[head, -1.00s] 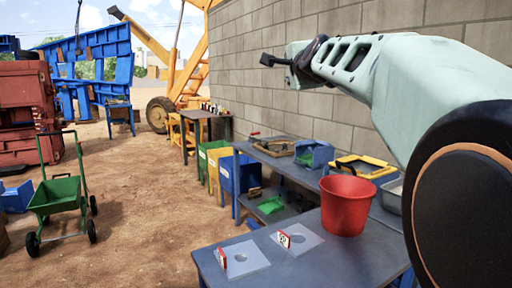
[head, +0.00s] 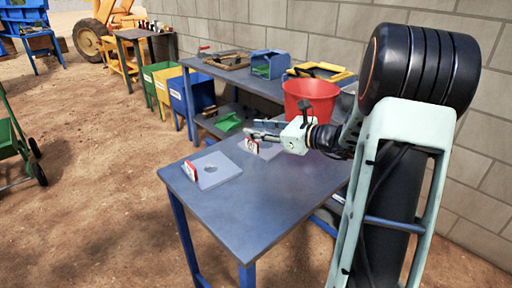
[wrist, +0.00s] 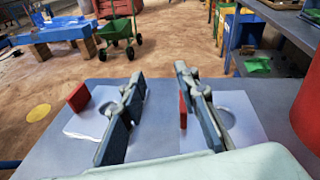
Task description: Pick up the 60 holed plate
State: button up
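Two pale square plates, each with a round hole and an upright red-and-white number tag, lie on the near blue-grey table (head: 250,215). The left plate (head: 222,178) has its tag (head: 190,170) at its left edge. The right plate (head: 268,152) is partly hidden by my gripper (head: 258,129); its tag (head: 251,145) stands at its left edge. I cannot read surely which tag says 60. In the wrist view my gripper (wrist: 157,82) is open and empty above the table. The right plate's red tag (wrist: 183,110) shows beside the right finger, on its inner side.
A red bucket (head: 312,97) stands behind my gripper, by the block wall (head: 350,40). A second table (head: 235,69) behind holds a blue bin (head: 268,64) and a yellow-rimmed tray (head: 322,71). The table's front part is clear.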

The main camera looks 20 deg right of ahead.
aim_at(258, 144)
jog(key=d+f+m+t+b, duration=0.1)
jog(key=f, duration=0.1)
jog(key=d+f+m+t+b, duration=0.1)
jog(key=f, duration=0.2)
jog(key=s+d+f+m+t+b, duration=0.1)
jog(key=f, duration=0.1)
jog(key=shift+s+d+f, duration=0.1)
jog(key=shift+d+f, duration=0.1)
jog(key=shift+f, duration=0.1)
jog(key=shift+w+a+r, duration=0.1)
jog(key=shift+w+a, duration=0.05)
jog(key=shift+w, duration=0.1)
jog(key=b+x, duration=0.1)
jog(key=x, duration=0.6)
grip_shut()
